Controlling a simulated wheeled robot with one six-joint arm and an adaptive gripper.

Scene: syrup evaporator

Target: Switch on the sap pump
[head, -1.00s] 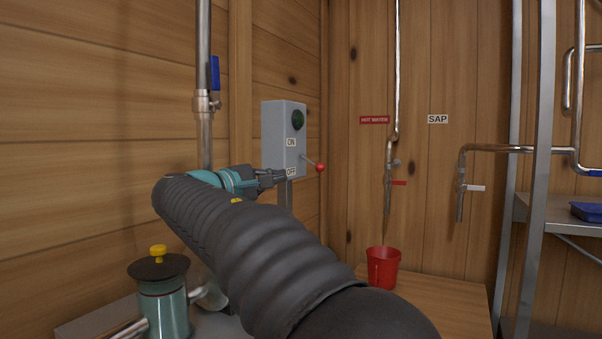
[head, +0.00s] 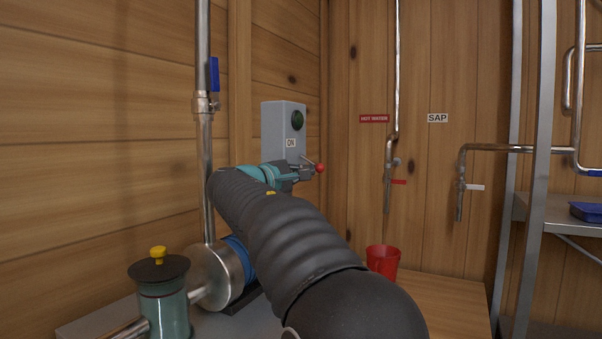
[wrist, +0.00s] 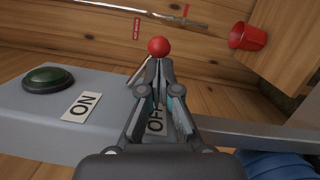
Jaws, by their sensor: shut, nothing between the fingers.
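The grey switch box (head: 272,132) is on the left wall side, with a green round button or lamp (head: 298,120) and an ON label (head: 291,143). Its lever ends in a red ball (head: 320,168) and points out to the right. In the wrist view the red ball (wrist: 159,46) is just beyond the fingertips and the OFF label (wrist: 156,122) is partly hidden behind my fingers. My gripper (head: 308,166) is shut and empty, close to the lever; it also shows in the wrist view (wrist: 158,64). Whether it touches the lever I cannot tell.
A teal canister with a yellow knob (head: 160,290) and a steel pump body (head: 217,275) stand at lower left. A vertical pipe with a blue-handled valve (head: 206,102) rises above. A red bucket (head: 383,260) stands on the wooden surface (head: 435,310). A metal rack (head: 540,150) is at right.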

